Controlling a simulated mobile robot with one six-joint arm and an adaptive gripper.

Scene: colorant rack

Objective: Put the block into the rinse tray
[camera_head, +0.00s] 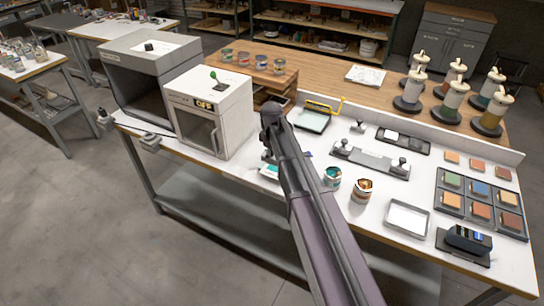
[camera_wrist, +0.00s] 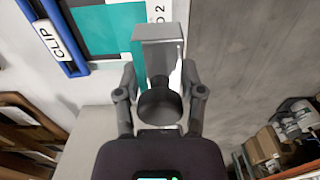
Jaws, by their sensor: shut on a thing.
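The block (camera_wrist: 158,33) is grey, with a round dark knob on its near side. It shows in the wrist view between the fingers of my gripper (camera_wrist: 159,80), which is shut on it. Behind it is a teal and white card (camera_wrist: 112,28). I cannot tell whether the block touches the card. In the head view my arm hides most of the gripper and the block. A shallow white-bottomed tray (camera_head: 408,217), which looks like the rinse tray, lies on the bench right of my arm.
A blue clip bar (camera_wrist: 52,38) lies beside the card. Two open paint cans (camera_head: 362,190) stand between my arm and the tray. A bar with knobs (camera_head: 370,160) lies behind them. Colour samples (camera_head: 481,212) are to the right. A white oven (camera_head: 211,112) stands to the left.

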